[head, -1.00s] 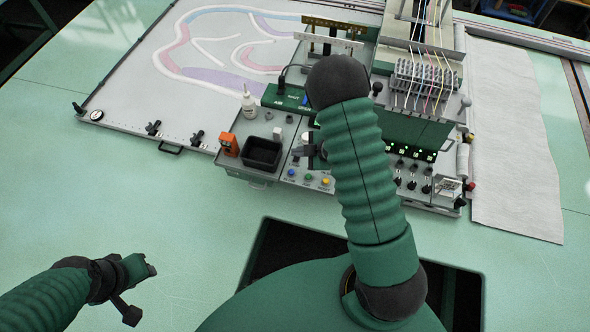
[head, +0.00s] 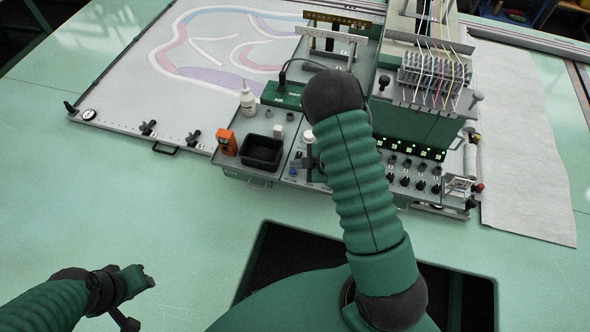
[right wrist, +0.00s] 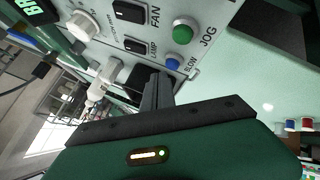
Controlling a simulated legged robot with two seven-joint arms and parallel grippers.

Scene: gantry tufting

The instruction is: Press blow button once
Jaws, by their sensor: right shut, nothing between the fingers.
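The blow button is a small blue round button on the grey control panel; it shows in the right wrist view (right wrist: 173,64) beside its label. A larger green button (right wrist: 182,34) marked JOG sits beside it. My right gripper (right wrist: 158,82) is shut and empty, its dark fingertips close to the blue button; I cannot tell whether they touch. In the head view my right gripper (head: 303,163) is largely hidden by my own arm, over the panel's front left part. My left gripper (head: 147,279) hangs over the table at lower left, away from the panel; its jaws are unclear.
A black bin (head: 262,152), orange device (head: 227,142) and white bottle (head: 248,103) are left of the panel. The left front table is clear.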

